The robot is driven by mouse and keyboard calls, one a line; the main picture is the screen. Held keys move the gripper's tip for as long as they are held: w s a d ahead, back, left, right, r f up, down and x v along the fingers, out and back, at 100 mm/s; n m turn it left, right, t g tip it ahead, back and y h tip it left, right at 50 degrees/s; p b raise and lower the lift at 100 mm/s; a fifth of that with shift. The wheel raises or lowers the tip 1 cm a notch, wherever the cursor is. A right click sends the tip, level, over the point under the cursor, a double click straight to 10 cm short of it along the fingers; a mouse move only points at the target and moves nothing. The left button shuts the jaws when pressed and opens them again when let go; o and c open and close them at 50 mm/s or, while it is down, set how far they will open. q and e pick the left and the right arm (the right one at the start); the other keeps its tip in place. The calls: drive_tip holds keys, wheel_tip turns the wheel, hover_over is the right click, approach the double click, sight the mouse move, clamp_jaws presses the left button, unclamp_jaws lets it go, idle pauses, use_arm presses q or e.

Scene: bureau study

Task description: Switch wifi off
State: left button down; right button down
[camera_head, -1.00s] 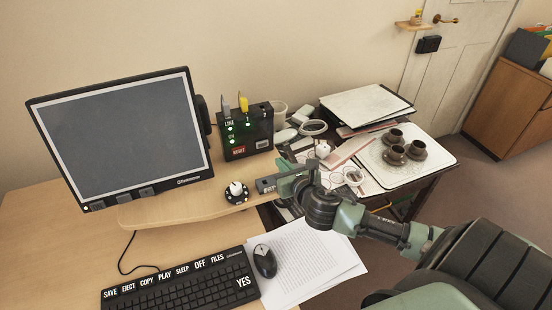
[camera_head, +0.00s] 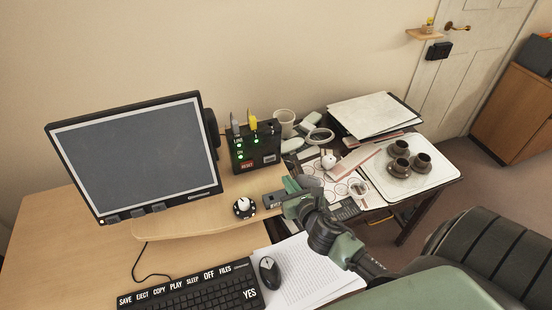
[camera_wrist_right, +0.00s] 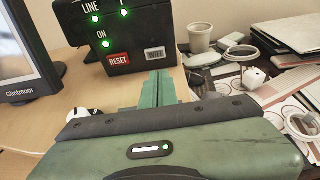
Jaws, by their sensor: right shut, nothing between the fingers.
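A black wifi router box (camera_head: 255,152) stands on the desk to the right of the monitor. It has lit green lights, LINE and ON labels and a red RESET label, and cables plugged in at the top. It also shows in the right wrist view (camera_wrist_right: 140,32). My right gripper (camera_head: 289,181) is shut and empty, in front of and to the right of the box. In the right wrist view its fingers (camera_wrist_right: 158,78) point at the lower front of the box; I cannot tell the exact gap. My left gripper is not in view.
A white knob on a black dial (camera_head: 244,206) sits left of my right gripper. A monitor (camera_head: 137,160), keyboard (camera_head: 190,289) and mouse (camera_head: 269,271) occupy the desk. A cup (camera_head: 285,120), papers and a tray with brown cups (camera_head: 425,185) are on the right.

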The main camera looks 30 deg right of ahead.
approach(273, 157)
drive_tip(key=shift+w+f, duration=0.8)
drive_tip(key=shift+f, duration=0.25)
drive_tip(key=w, duration=0.1)
drive_tip(key=w+d+p, duration=0.1)
drive_tip(key=w, duration=0.1)
drive_tip(key=shift+w+f, duration=0.1)
drive_tip(key=shift+w, duration=0.2)
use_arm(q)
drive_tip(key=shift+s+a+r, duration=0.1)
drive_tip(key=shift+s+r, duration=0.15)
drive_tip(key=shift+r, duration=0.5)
use_arm(e)
drive_tip(key=shift+w+d+f, duration=0.1)
drive_tip(key=shift+w, duration=0.45)
